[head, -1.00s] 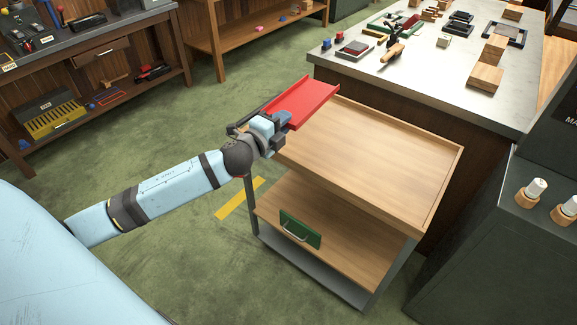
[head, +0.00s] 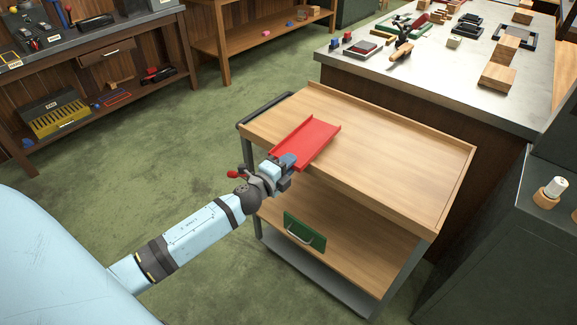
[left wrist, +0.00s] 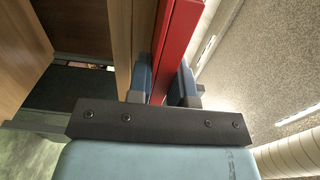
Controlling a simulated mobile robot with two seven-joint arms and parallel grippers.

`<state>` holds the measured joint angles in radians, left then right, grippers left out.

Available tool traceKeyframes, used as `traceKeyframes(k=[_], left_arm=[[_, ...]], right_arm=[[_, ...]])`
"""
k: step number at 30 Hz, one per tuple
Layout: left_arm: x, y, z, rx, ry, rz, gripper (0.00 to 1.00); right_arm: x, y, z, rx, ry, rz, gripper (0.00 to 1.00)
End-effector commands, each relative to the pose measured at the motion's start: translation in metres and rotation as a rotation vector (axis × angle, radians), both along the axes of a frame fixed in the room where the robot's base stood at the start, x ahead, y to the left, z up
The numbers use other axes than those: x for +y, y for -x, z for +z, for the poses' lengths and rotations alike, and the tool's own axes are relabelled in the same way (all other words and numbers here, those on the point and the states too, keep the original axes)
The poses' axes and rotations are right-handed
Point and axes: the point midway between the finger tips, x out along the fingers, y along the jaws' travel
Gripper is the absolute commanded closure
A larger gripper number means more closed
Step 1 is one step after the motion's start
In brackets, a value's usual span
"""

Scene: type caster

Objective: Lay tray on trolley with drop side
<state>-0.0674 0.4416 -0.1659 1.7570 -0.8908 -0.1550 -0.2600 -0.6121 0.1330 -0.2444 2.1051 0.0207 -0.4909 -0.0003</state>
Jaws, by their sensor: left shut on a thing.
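A red tray (head: 311,139) is over the left part of the wooden trolley top (head: 390,150) in the head view. My left gripper (head: 287,161) is shut on the tray's near end at the trolley's front left edge. In the left wrist view the red tray (left wrist: 178,45) stands between the two blue fingers (left wrist: 162,85). Whether the tray touches the trolley top I cannot tell. A green panel with a handle (head: 305,231) stands at the front of the trolley's lower shelf. My right gripper is not in view.
A grey-topped bench (head: 400,70) with wooden blocks and small tools stands behind the trolley. A dark cabinet (head: 500,220) is close on the right. The trolley top is bare right of the tray. Green floor (head: 190,140) is open to the left.

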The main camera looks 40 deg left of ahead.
Motion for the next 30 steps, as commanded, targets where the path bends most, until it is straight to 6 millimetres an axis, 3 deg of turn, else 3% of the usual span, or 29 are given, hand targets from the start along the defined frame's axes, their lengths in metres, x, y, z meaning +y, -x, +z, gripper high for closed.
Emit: traceKeyframes(k=[9,10,13,24,30], left_arm=[[0.000,-0.001,-0.001,-0.004,0.000,0.000,1.00],[0.000,0.000,-0.002,-0.001,0.000,0.000,0.78],[0.000,0.000,-0.001,-0.001,0.000,0.000,0.55],[0.000,0.001,0.003,0.000,0.000,0.000,0.55],[0.003,0.035,0.001,0.001,0.002,-0.001,0.55]], right_arm=[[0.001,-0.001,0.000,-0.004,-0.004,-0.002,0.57],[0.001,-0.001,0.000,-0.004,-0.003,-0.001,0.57],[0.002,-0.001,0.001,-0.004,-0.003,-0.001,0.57],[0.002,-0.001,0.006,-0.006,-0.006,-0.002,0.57],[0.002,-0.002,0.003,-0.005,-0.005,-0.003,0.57]])
